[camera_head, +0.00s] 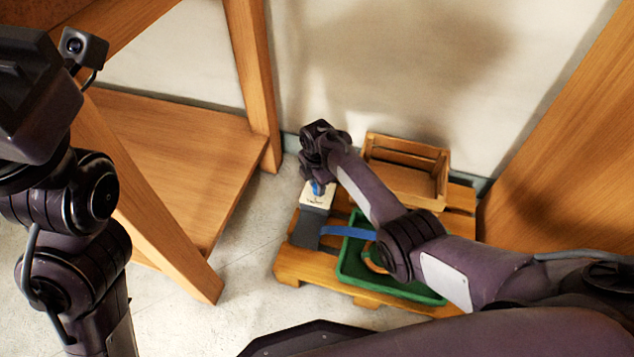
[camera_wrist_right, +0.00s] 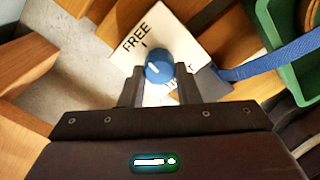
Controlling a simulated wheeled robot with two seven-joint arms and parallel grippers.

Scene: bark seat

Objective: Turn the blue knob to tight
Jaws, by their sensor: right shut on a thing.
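The blue knob (camera_wrist_right: 158,67) sits on a white plate (camera_wrist_right: 185,38) printed FREE at upper left and a partly hidden word ending in T at lower right. A short pale line on the knob's top points roughly up, toward the FREE side. My right gripper (camera_wrist_right: 157,88) has its two fingers shut on the knob from either side. In the head view the knob (camera_head: 317,187) shows as a small blue patch under my right gripper (camera_head: 316,180). The plate (camera_head: 316,200) is on a grey block. My left gripper (camera_head: 35,100) is raised at the left edge, its fingertips not clear.
A wooden pallet (camera_head: 310,268) carries the grey block (camera_head: 308,228), a green tray (camera_head: 355,280) and a slatted wooden crate (camera_head: 408,165). A blue strap (camera_head: 345,231) runs from the block into the tray. A wooden frame (camera_head: 255,80) stands left, a wooden panel (camera_head: 575,150) right.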

